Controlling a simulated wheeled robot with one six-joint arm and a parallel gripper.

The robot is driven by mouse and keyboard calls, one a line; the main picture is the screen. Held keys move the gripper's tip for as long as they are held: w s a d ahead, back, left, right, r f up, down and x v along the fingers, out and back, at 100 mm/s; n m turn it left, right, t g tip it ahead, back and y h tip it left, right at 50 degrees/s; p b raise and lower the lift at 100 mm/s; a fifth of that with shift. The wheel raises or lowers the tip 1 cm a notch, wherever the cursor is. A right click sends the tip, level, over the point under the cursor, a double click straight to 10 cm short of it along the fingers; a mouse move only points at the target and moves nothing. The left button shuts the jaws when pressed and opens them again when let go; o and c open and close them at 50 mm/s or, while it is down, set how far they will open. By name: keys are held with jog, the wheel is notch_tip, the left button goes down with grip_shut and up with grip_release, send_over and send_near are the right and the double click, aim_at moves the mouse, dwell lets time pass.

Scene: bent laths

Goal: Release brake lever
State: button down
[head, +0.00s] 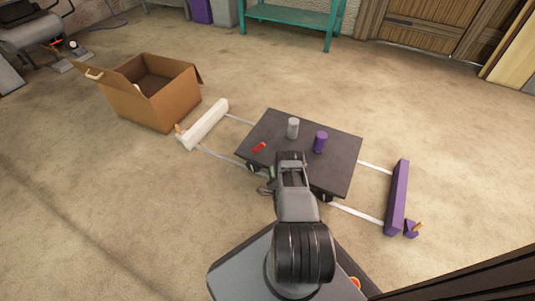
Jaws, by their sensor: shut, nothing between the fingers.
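A dark flat cart (335,172) with small wheels sits across two pale rails (357,213). A small red piece (259,147) lies at the left of its top; it may be the brake lever, but it is too small to tell its position. My gripper (290,157) is over the front edge of the cart, to the right of the red piece and apart from it. It is shut and empty. My arm hides part of the cart's front edge and the near rail.
A grey cylinder (293,128) and a purple cylinder (320,142) stand on the cart. A white block (205,125) ends the rails at left, a purple block (397,197) at right. An open cardboard box (155,105) stands at left. The floor around is mostly clear.

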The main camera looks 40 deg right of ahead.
jog(key=b, duration=0.3)
send_near(258, 148)
jog(key=w+d+r, duration=0.2)
jog(key=d+r, duration=0.1)
jog(key=w+d+r, duration=0.1)
jog(key=d, duration=0.1)
jog(key=shift+w+r, duration=0.2)
jog(key=shift+r, duration=0.1)
jog(key=shift+r, duration=0.1)
